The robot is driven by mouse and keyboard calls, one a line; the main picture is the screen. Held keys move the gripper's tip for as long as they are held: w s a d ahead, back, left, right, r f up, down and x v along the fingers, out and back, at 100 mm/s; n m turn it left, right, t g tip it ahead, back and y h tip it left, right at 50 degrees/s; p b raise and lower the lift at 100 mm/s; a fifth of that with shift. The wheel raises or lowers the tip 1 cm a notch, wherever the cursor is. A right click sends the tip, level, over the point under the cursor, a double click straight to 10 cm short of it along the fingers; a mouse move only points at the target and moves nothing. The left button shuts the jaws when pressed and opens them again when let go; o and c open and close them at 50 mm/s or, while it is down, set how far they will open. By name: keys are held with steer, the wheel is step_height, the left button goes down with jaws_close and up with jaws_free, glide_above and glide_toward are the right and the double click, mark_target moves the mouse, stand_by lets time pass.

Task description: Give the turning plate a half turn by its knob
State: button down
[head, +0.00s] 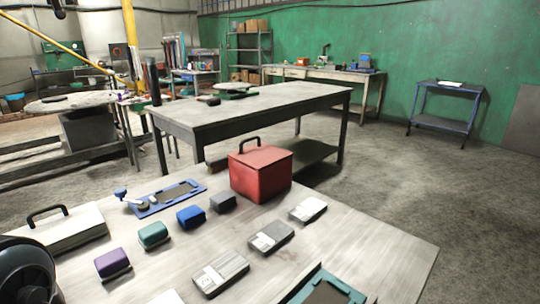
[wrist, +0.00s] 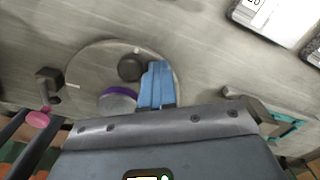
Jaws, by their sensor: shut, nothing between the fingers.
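The turning plate (wrist: 90,70) is a pale grey disc on the table in the wrist view, with small light marks near its rim. A dark round knob (wrist: 130,67) stands on it. A grey-topped round piece with a purple edge (wrist: 117,101) is also on the plate, partly hidden by my gripper. My gripper (wrist: 157,72) is shut and empty, its blue fingers just right of the knob in the picture and over the plate's right part. I cannot tell whether they touch the knob. The plate does not show in the head view.
A dark bracket (wrist: 48,82) and a pink knob (wrist: 38,119) are left of the plate. A teal frame (wrist: 285,128) lies right; it also shows in the head view (head: 353,292). A red box (head: 260,173), small coloured blocks and grey cases stand on the table (head: 370,250).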

steer(key=shift+s+d+f, duration=0.1)
steer(key=shift+d+f, duration=0.1)
steer(key=shift+f, duration=0.25)
steer(key=shift+w+d, duration=0.25)
steer(key=shift+d, duration=0.2)
steer(key=shift+r, duration=0.1)
steer(key=shift+r+p, duration=0.2)
steer(key=shift+p, duration=0.15)
step_height(320, 180, up, 9)
steer(key=p, duration=0.6)
steer(key=shift+w+a, duration=0.1)
